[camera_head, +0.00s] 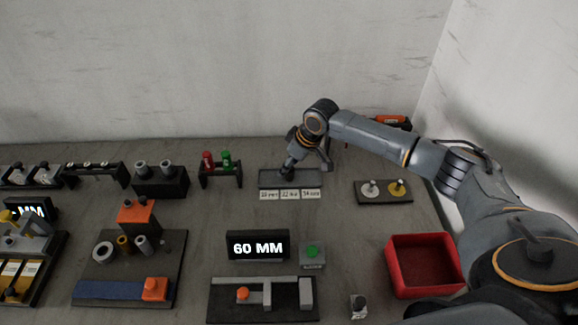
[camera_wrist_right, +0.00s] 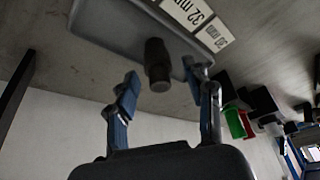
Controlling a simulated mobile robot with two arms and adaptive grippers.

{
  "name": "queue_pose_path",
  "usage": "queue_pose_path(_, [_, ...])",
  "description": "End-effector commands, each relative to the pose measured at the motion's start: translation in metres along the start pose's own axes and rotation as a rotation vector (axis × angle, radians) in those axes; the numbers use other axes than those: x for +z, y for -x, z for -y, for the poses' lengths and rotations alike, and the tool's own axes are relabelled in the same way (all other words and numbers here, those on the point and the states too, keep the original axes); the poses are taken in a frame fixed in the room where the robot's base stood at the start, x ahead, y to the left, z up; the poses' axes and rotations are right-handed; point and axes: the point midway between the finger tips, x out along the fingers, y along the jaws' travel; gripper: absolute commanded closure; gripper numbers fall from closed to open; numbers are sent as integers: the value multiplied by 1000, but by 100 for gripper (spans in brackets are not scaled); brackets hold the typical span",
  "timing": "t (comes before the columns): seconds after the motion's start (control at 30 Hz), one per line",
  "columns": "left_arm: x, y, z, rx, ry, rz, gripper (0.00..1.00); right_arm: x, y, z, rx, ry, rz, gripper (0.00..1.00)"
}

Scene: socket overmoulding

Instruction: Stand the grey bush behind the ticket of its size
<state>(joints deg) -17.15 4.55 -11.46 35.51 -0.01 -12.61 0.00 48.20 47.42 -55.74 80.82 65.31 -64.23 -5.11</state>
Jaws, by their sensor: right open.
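The dark grey bush (camera_wrist_right: 157,65) stands upright on the grey ticket tray (camera_head: 262,180), behind the middle ticket, which reads 32 mm (camera_wrist_right: 188,12). In the head view the bush (camera_head: 287,173) shows just below my right gripper (camera_head: 305,160). My right gripper (camera_wrist_right: 166,84) is open, with its two fingers apart and the bush seen between them, not gripped. The ticket row (camera_head: 290,194) lies along the tray's front edge; the outer tickets are too small to read surely. My left gripper is not in view.
Left of the tray is a rack with red and green pieces (camera_head: 217,166). To its right is a plate with two discs (camera_head: 384,190). A 60 MM display (camera_head: 258,246) and a red bin (camera_head: 421,266) stand nearer. The wall is close behind.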

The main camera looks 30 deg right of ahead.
Motion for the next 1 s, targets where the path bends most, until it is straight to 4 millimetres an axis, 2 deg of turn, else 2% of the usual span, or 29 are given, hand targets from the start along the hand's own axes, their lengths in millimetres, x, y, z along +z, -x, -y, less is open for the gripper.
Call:
queue_pose_path(0.3, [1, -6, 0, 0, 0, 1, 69, 0, 66, -1, 3, 2, -3, 48])
queue_pose_path(0.5, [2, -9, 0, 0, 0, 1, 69, 0, 99, -1, 2, 1, -1, 48])
queue_pose_path(0.7, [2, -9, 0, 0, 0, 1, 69, 0, 112, 0, 1, 1, 0, 48])
queue_pose_path(1.0, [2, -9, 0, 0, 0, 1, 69, 0, 112, 0, 0, 0, 0, 48])
